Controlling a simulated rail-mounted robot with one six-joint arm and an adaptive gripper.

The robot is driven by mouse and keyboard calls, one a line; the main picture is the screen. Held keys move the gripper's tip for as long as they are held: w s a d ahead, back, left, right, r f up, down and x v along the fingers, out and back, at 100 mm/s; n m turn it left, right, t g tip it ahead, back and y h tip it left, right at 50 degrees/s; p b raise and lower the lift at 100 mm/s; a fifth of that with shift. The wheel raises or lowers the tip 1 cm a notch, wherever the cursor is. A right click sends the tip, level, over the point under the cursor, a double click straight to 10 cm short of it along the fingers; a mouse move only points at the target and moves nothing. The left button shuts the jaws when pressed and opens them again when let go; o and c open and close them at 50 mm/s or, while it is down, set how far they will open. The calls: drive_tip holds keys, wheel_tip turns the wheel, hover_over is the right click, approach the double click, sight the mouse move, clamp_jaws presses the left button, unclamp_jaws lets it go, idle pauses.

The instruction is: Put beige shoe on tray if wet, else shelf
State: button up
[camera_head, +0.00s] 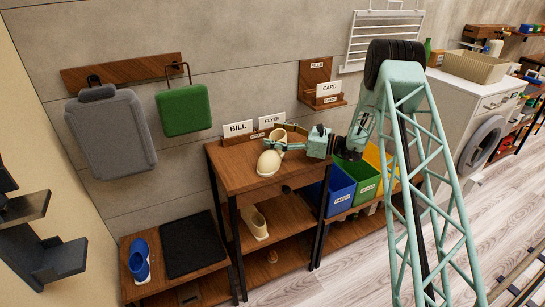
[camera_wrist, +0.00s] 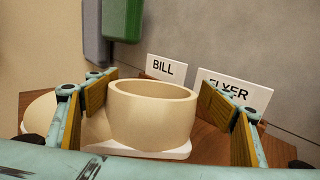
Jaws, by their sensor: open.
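One beige shoe (camera_head: 268,163) lies on the wooden top of a shelf unit (camera_head: 230,175). In the wrist view its round collar (camera_wrist: 150,110) stands between my two fingers, with its white sole below. My gripper (camera_head: 283,142) is open around the collar, and I see no clear grip on it. A second beige shoe (camera_head: 257,224) stands on the middle shelf (camera_head: 282,226) of the unit. A flat black tray or mat (camera_head: 192,244) lies on a low wooden bench at left. I cannot make out any wet marks on the shoe.
A blue shoe (camera_head: 140,262) stands beside the black tray. BILL (camera_head: 238,128) and FLYER (camera_head: 271,120) cards stand behind the shelf top. Blue (camera_head: 339,193), green and yellow bins stand right of the unit. A grey bag (camera_head: 110,130) and a green one hang on the wall.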

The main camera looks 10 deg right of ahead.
drive_tip(key=shift+w+a, duration=0.1)
drive_tip(key=shift+b+x, duration=0.6)
drive_tip(key=shift+x, duration=1.85)
drive_tip(key=shift+r, duration=0.15)
drive_tip(key=c, duration=1.9)
drive_tip(key=shift+c, duration=0.5)
